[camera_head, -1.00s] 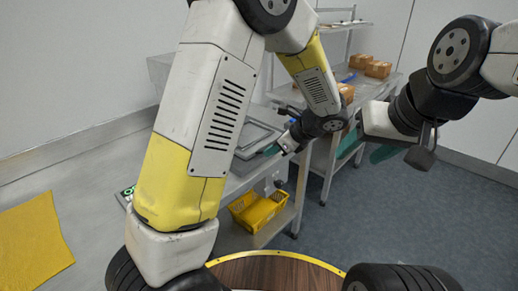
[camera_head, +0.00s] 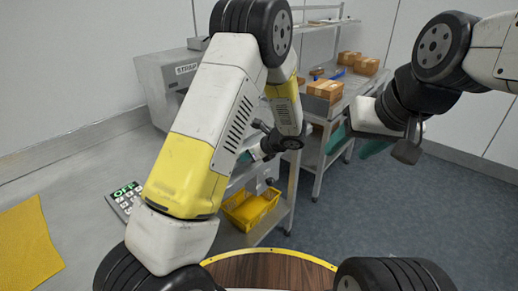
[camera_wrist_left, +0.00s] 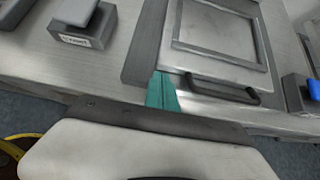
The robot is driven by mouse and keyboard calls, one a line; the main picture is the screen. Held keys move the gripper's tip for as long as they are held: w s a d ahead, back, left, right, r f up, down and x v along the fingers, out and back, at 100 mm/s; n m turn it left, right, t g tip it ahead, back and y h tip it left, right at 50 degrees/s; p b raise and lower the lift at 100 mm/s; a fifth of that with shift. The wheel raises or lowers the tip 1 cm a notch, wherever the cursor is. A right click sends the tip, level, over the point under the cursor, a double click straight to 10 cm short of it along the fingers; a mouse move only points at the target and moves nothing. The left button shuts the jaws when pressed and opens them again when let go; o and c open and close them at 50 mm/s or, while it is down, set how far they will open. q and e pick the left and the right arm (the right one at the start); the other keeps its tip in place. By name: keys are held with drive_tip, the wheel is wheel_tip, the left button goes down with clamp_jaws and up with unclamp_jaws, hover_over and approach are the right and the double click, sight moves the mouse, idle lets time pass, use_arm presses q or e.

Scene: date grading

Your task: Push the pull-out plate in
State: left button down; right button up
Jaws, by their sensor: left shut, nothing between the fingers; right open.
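The pull-out plate (camera_wrist_left: 218,67) is a grey metal plate with a raised square frame. It lies on the metal bench in the left wrist view, with a black bar handle (camera_wrist_left: 222,90) at its near edge. My left gripper (camera_wrist_left: 161,88) is shut and empty, its teal fingers just left of the handle at the plate's near left corner. I cannot tell whether they touch the plate. In the head view my left arm hides the plate and most of that gripper. My right gripper (camera_head: 373,147) is open, up in the air on the right, away from the bench.
A labelled grey block (camera_wrist_left: 83,27) stands left of the plate, and a blue-topped item (camera_wrist_left: 314,90) at the right. A yellow crate (camera_head: 248,208) sits on the lower shelf. Cartons (camera_head: 325,90) stand on the bench behind. Open floor (camera_head: 370,215) lies to the right.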

use_arm(q)
drive_tip(key=shift+w+a, duration=0.35)
drive_tip(key=shift+a, duration=0.1)
drive_tip(key=shift+a, duration=0.1)
drive_tip(key=w+a, duration=0.5)
drive_tip(key=a, duration=0.2)
drive_tip(key=w+a, duration=0.5)
drive_tip(key=a, duration=0.2)
drive_tip(key=w+a, duration=0.5)
drive_tip(key=a, duration=0.2)
drive_tip(key=shift+w+a, duration=0.25)
drive_tip(key=shift+w, duration=0.05)
drive_tip(key=shift+w+a+r, duration=0.1)
drive_tip(key=shift+w+a, duration=0.2)
drive_tip(key=shift+a, duration=0.05)
drive_tip(key=shift+a, duration=0.15)
